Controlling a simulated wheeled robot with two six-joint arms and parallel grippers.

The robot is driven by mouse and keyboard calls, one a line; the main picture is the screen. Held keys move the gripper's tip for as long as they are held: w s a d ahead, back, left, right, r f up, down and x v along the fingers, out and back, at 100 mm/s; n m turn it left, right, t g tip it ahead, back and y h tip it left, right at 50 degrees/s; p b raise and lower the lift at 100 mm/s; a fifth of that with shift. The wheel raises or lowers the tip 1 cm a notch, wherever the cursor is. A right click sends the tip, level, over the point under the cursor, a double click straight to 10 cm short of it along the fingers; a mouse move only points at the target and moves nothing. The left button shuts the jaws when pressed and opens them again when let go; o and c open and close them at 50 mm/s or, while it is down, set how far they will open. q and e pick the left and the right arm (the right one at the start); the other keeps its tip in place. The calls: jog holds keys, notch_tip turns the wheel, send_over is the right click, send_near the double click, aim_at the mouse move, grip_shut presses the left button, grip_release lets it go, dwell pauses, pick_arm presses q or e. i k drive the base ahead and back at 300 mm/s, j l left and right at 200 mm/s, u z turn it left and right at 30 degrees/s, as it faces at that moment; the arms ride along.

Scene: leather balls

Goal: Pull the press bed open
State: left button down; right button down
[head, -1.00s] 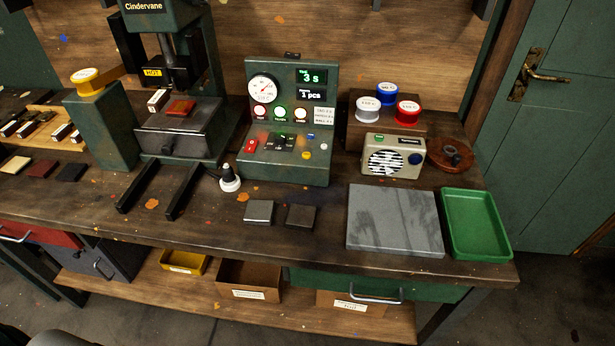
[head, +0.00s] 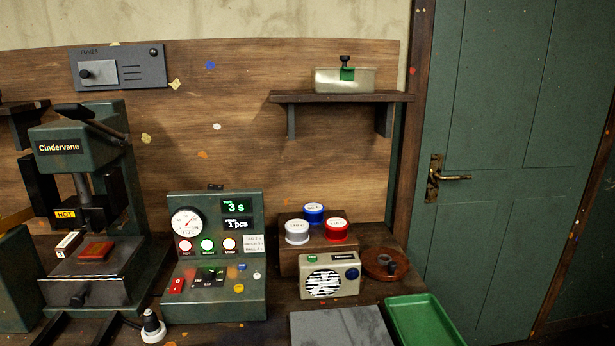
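The press (head: 85,160), labelled Cindervane, stands at the left of the head view, with a yellow HOT label on its head. Its bed (head: 88,276) is a dark block below the press head, with a dark round knob (head: 79,297) on its front face. Two dark rails (head: 75,328) reach forward from under the bed and are cut off by the lower edge. Neither of my grippers is in view.
A control box (head: 214,258) with a gauge stands right of the press. A small black-and-white item (head: 152,327) sits between them. A shelf (head: 340,97) hangs above.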

aim_at(110, 282)
jog(key=u, duration=1.3)
jog(key=k+j+z, duration=0.25)
jog(key=z, duration=0.15)
jog(key=k, duration=0.1)
